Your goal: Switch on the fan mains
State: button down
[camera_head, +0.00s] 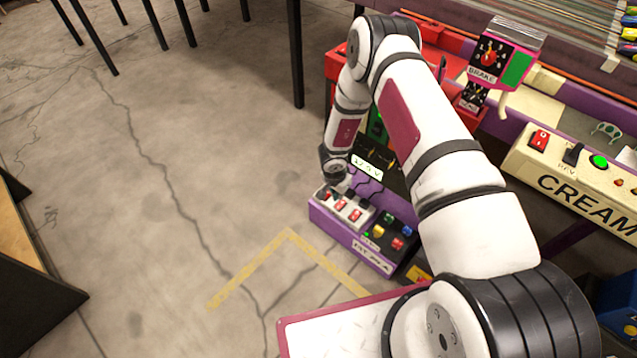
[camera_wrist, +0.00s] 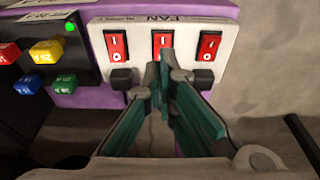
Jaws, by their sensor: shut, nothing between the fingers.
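A white panel (camera_wrist: 227,55) labelled FAN carries three red rocker switches in the wrist view: left (camera_wrist: 116,45), middle (camera_wrist: 161,41) and right (camera_wrist: 209,46). The left and right ones show I above O. The middle one's lower end is hidden by my fingertips. I cannot tell which way any rocker is pressed. My gripper (camera_wrist: 164,62) is shut and empty, its tips at or just in front of the middle switch; contact is unclear. In the head view the white panel (camera_head: 355,215) sits on a low purple box, with my gripper (camera_head: 343,187) above it.
A black panel (camera_wrist: 42,60) with coloured buttons and a lit green lamp adjoins the switches. Black plugs (camera_wrist: 123,78) sit below the white panel. In the head view, a BRAKE box (camera_head: 492,58) and CREAM panel (camera_head: 575,180) stand right. Open floor (camera_head: 190,170) lies left.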

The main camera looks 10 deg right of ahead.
jog(key=s+a+r+p, duration=0.2)
jog(key=a+r, duration=0.2)
jog(key=r, duration=0.3)
jog(key=s+a+r+p, duration=0.3)
jog(key=r, duration=0.3)
jog(key=shift+s+a+r, duration=0.35)
jog(key=shift+a, duration=0.05)
